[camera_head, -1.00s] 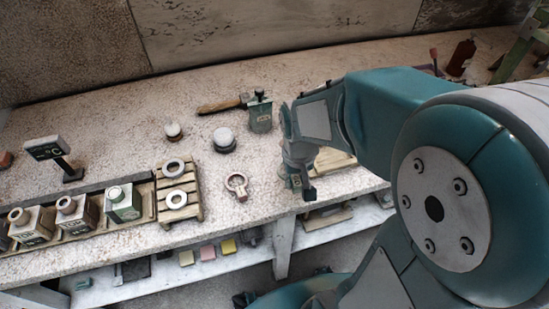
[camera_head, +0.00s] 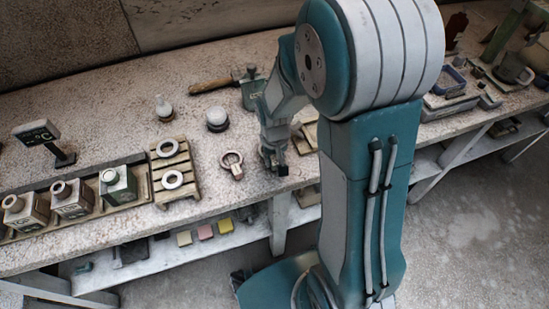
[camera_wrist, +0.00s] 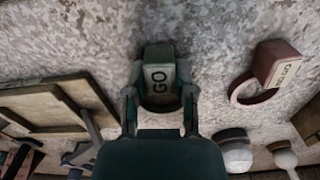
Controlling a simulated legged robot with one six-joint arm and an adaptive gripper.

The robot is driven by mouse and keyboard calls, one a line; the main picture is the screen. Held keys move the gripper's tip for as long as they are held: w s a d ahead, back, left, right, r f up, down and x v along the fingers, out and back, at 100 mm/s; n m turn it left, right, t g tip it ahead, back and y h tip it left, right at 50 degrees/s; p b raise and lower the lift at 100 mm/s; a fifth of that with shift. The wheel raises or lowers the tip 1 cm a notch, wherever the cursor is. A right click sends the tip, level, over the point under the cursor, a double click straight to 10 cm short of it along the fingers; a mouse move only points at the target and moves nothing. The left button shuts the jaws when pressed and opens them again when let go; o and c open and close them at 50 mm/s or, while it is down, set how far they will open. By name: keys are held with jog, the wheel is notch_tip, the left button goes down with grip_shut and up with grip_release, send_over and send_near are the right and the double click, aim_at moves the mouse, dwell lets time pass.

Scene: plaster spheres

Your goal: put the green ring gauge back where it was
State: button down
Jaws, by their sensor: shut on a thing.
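My gripper (camera_wrist: 160,108) is shut on the green ring gauge (camera_wrist: 159,54), whose grey-green block with "GO" lettering shows between the fingers in the wrist view. Its ring is mostly hidden by the gripper. In the head view my gripper (camera_head: 272,160) is low over the near edge of the stone bench, right of a reddish ring gauge (camera_head: 232,166). The held gauge shows there only as a small dark block (camera_head: 283,170). I cannot tell whether it touches the bench. The reddish gauge also lies on the right in the wrist view (camera_wrist: 279,63).
A slatted pallet (camera_head: 188,182) bears pale rings. A wooden board (camera_wrist: 50,105) is close to my gripper. Bare bench surrounds the reddish gauge.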

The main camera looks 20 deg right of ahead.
jog(key=shift+d, duration=0.2)
jog(key=shift+f, duration=0.2)
jog(key=shift+c, duration=2.2)
grip_release()
jog(key=shift+a, duration=0.1)
